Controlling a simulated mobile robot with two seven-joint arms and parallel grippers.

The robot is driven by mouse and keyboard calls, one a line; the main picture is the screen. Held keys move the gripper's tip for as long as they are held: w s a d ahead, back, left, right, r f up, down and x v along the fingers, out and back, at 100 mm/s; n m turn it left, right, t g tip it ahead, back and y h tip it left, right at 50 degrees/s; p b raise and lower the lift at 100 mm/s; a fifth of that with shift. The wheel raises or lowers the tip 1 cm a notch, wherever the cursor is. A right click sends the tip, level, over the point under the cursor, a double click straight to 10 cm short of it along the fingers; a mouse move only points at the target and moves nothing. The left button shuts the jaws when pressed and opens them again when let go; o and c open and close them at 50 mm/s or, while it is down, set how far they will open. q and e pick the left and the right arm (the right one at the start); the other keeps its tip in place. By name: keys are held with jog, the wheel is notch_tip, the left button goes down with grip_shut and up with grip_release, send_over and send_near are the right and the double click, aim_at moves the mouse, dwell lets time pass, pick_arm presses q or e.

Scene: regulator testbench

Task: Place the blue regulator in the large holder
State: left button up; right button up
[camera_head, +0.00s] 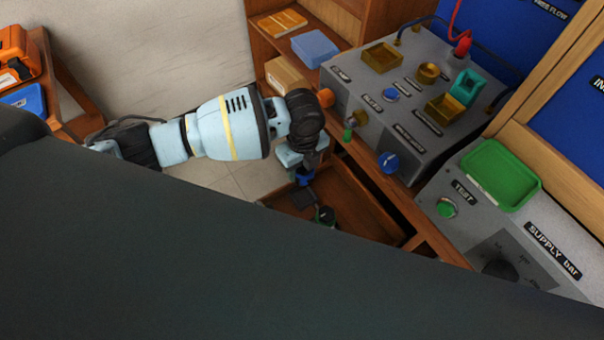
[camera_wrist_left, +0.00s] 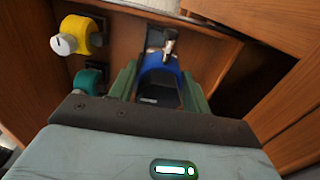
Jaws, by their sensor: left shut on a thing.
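My left gripper (camera_head: 305,165) reaches down over a wooden drawer (camera_head: 365,200) and is shut on the blue regulator (camera_head: 304,177). In the left wrist view, the blue regulator (camera_wrist_left: 159,68) sits between the two green fingers (camera_wrist_left: 160,85), with its metal stem pointing away; its lower part is partly hidden. The grey testbench (camera_head: 345,75) stands to the right of the arm. It has gold holders on top: a square one at the back (camera_head: 382,57), a small round one (camera_head: 428,73) and a square one at the front (camera_head: 446,107). Which is the large holder is not clear.
A teal piece (camera_head: 467,86) stands on the bench beside the front holder. A yellow regulator (camera_wrist_left: 78,36) and a teal one (camera_wrist_left: 89,81) are left of the gripper in the wrist view. A red plug (camera_head: 462,44) with cable rises at the back. Drawer walls are close.

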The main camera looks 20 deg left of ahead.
pick_arm(q)
jog(key=shift+r, duration=0.4)
